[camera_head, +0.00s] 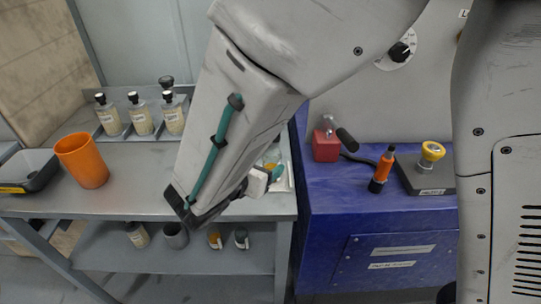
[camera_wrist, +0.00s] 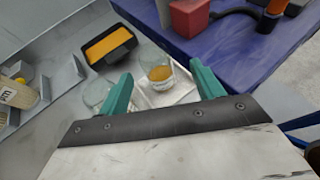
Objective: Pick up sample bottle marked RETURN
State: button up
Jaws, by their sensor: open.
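Three pale sample bottles with dark caps stand in a rack at the back of the table in the head view: a left one (camera_head: 107,116), a middle one (camera_head: 141,117) and a right one (camera_head: 173,115). A labelled bottle (camera_wrist: 17,93) also shows at the left of the wrist view. My gripper (camera_wrist: 162,90) is open and empty above the table's right part, well right of the rack; my arm hides much of it in the head view.
An orange cup (camera_head: 82,161) stands at the table's left. Near my fingers are a glass jar with orange contents (camera_wrist: 158,74), a white tray (camera_wrist: 181,93) and a black tray with an orange block (camera_wrist: 108,47). A blue cabinet (camera_head: 375,222) adjoins on the right.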

aim_at(267, 161)
jog(key=shift+w+f, duration=0.2)
jog(key=shift+w, duration=0.2)
jog(key=x, duration=0.6)
jog(key=shift+w+f, duration=0.35)
jog(key=shift+w, duration=0.05)
jog(key=c, duration=1.1)
